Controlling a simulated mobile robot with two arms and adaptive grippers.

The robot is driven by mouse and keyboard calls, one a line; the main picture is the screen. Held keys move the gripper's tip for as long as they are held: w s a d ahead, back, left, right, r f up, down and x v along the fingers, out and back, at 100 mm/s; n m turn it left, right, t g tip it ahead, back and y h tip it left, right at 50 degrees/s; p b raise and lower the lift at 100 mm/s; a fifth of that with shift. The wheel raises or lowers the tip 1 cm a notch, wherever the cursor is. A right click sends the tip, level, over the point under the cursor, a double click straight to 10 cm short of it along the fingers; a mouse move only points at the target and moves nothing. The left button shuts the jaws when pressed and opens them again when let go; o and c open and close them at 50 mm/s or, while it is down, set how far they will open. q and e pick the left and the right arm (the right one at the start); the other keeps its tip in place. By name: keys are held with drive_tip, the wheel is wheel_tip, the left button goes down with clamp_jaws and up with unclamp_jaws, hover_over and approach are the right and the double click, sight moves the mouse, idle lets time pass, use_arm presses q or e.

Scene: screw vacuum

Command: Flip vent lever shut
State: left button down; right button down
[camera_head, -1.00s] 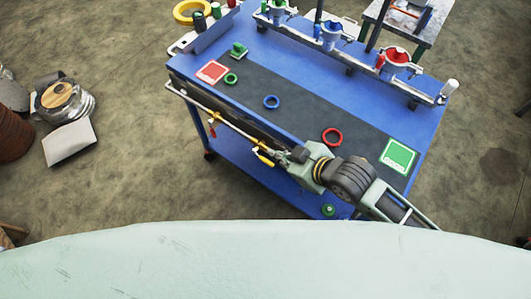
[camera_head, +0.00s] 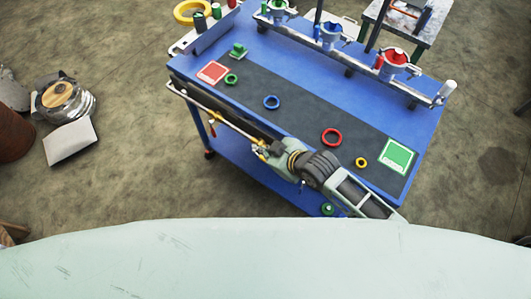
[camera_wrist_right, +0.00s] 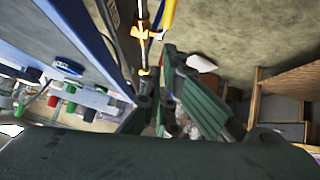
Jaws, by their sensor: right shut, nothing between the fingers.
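A pipe with small valves runs along the cart's front edge. A red lever (camera_head: 213,131) hangs below it at the left. Yellow valve parts (camera_head: 241,120) sit further right along the pipe, close to my right gripper (camera_head: 264,150). In the right wrist view, the yellow lever (camera_wrist_right: 168,14) and an orange-yellow valve fitting (camera_wrist_right: 140,33) lie just beyond the fingertips of my right gripper (camera_wrist_right: 160,70). That gripper is shut and empty. I cannot tell whether it touches the pipe or lever. No label shows which lever is the vent. My left gripper is out of view.
The blue cart (camera_head: 300,60) carries a dark mat with a red ring (camera_head: 331,137), a blue ring (camera_head: 271,102), a small yellow ring (camera_head: 361,162) and a green square (camera_head: 397,156). Funnel-like holders stand on a back rail (camera_head: 350,60).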

sight(263, 158)
drive_tip(key=shift+w+f, duration=0.2)
drive_tip(key=shift+f, duration=0.55)
drive_tip(key=shift+w+f, duration=0.2)
drive_tip(key=shift+f, duration=0.6)
drive_tip(key=shift+w+f, duration=0.2)
drive_tip(key=shift+f, duration=0.55)
drive_tip(key=shift+s+d+f+t+y+b, duration=0.15)
drive_tip(key=shift+f+t+y+b, duration=0.15)
drive_tip(key=shift+b, duration=0.05)
